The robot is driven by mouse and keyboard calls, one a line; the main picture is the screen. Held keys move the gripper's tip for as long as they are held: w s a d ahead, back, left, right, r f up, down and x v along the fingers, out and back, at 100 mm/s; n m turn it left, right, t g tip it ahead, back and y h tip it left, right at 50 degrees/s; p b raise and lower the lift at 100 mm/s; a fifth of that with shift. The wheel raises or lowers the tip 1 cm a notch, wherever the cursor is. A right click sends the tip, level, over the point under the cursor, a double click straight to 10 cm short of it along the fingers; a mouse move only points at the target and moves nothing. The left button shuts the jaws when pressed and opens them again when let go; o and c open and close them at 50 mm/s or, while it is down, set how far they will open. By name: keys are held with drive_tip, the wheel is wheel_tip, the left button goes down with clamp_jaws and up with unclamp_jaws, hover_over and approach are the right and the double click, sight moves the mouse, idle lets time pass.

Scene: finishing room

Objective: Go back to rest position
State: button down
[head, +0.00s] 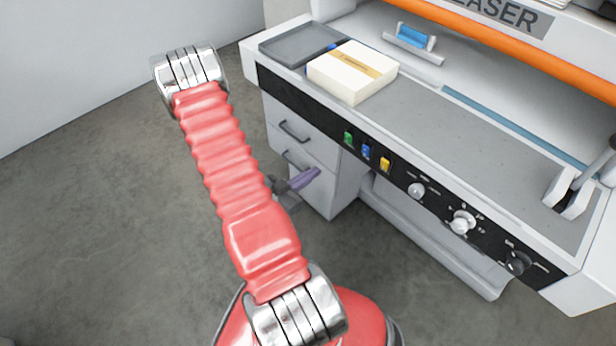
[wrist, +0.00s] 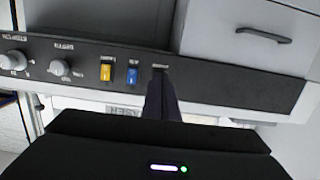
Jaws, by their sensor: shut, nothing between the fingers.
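My gripper (head: 312,173) is shut and empty. In the head view its purple fingers show to the right of my red arm, in front of the drawer unit (head: 328,205) of the laser machine. In the wrist view the closed dark fingers (wrist: 160,98) point up from the black gripper body toward the machine's black control panel (wrist: 215,82). A blue switch (wrist: 132,75) and a yellow switch (wrist: 106,70) show left of the fingers. I cannot see the green switch there; it shows in the head view (head: 348,138). I cannot tell whether the fingers touch the panel.
The laser machine's worktop (head: 480,120) holds a grey tray (head: 290,45) and a cream box (head: 345,82) with a tan band. Knobs (head: 461,221) line the panel's right part. Grey floor (head: 90,220) lies open to the left, up to a white wall (head: 80,60).

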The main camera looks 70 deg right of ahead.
drive_tip(key=shift+w+a+f, duration=0.15)
drive_tip(key=shift+w+a, duration=0.1)
drive_tip(key=shift+a, duration=0.25)
drive_tip(key=shift+f, duration=0.1)
idle(0.4)
